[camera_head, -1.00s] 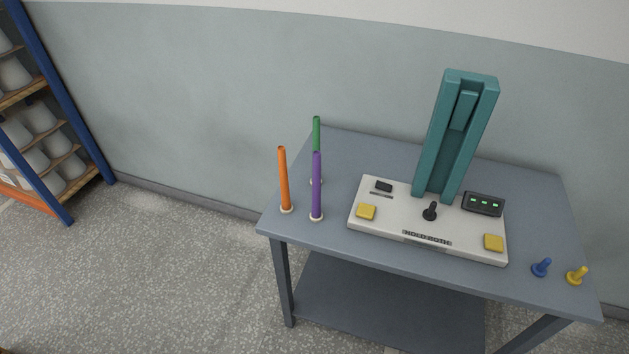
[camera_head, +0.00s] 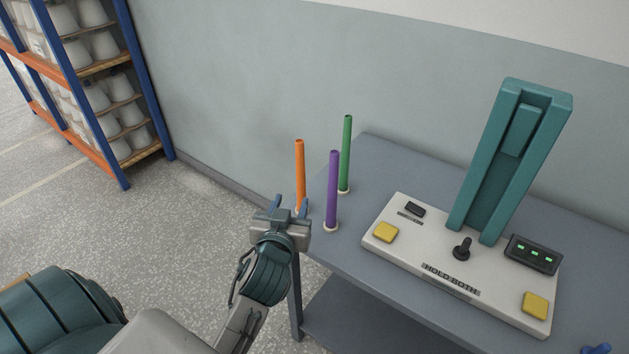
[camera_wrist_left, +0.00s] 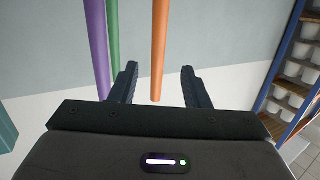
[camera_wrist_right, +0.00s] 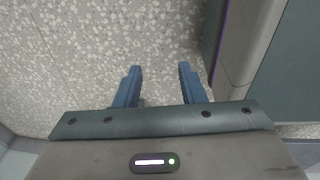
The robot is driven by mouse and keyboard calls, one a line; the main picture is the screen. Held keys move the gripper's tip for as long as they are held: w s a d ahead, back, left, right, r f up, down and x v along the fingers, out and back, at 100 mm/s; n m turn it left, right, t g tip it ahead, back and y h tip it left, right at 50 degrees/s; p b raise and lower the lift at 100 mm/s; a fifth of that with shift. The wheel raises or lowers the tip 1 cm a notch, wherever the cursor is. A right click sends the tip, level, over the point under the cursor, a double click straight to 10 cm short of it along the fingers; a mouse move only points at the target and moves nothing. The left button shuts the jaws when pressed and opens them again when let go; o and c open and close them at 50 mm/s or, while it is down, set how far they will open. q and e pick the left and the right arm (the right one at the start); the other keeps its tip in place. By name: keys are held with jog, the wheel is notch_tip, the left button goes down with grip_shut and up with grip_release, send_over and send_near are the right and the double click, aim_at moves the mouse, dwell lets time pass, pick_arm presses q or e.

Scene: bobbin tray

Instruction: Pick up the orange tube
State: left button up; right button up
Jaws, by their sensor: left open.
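The orange tube (camera_head: 300,172) stands upright at the left end of the grey table, with its foot partly hidden behind my left gripper (camera_head: 290,206). My left gripper is open and empty, in front of the tube's lower part. In the left wrist view the orange tube (camera_wrist_left: 159,50) shows beyond and between the two fingers of the gripper (camera_wrist_left: 160,85), apart from them as far as I can tell.
A purple tube (camera_head: 333,190) and a green tube (camera_head: 346,155) stand just right of the orange one. A white control box (camera_head: 400,260) with a teal upright holder (camera_head: 485,190) is on the table (camera_head: 345,250). A shelf rack (camera_head: 115,150) stands at the far left.

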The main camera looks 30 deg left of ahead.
aim_at(299, 163)
pick_arm(q)
jog(key=shift+t+y, duration=0.3)
jog(key=shift+t, duration=0.3)
jog(key=w+r, duration=0.1)
jog(key=w+a+r, duration=0.1)
jog(key=w, duration=0.1)
jog(key=w+a+r+p, duration=0.1)
jog(key=w+r, duration=0.1)
jog(key=shift+w, duration=0.15)
jog(key=shift+w+a+p, duration=0.25)
jog(key=shift+w+p, duration=0.15)
jog(key=shift+w, duration=0.1)
jog(key=p+x, duration=0.1)
jog(key=x, duration=0.2)
jog(key=shift+w, duration=0.3)
jog(key=shift+w+a+f, duration=0.15)
jog(key=shift+w+a, duration=0.1)
jog(key=shift+w, duration=0.1)
pick_arm(e)
jog(key=s, duration=0.4)
jog(key=shift+r, duration=0.2)
pick_arm(q)
jog(key=shift+s, duration=0.1)
jog(key=shift+c, duration=0.4)
grip_shut()
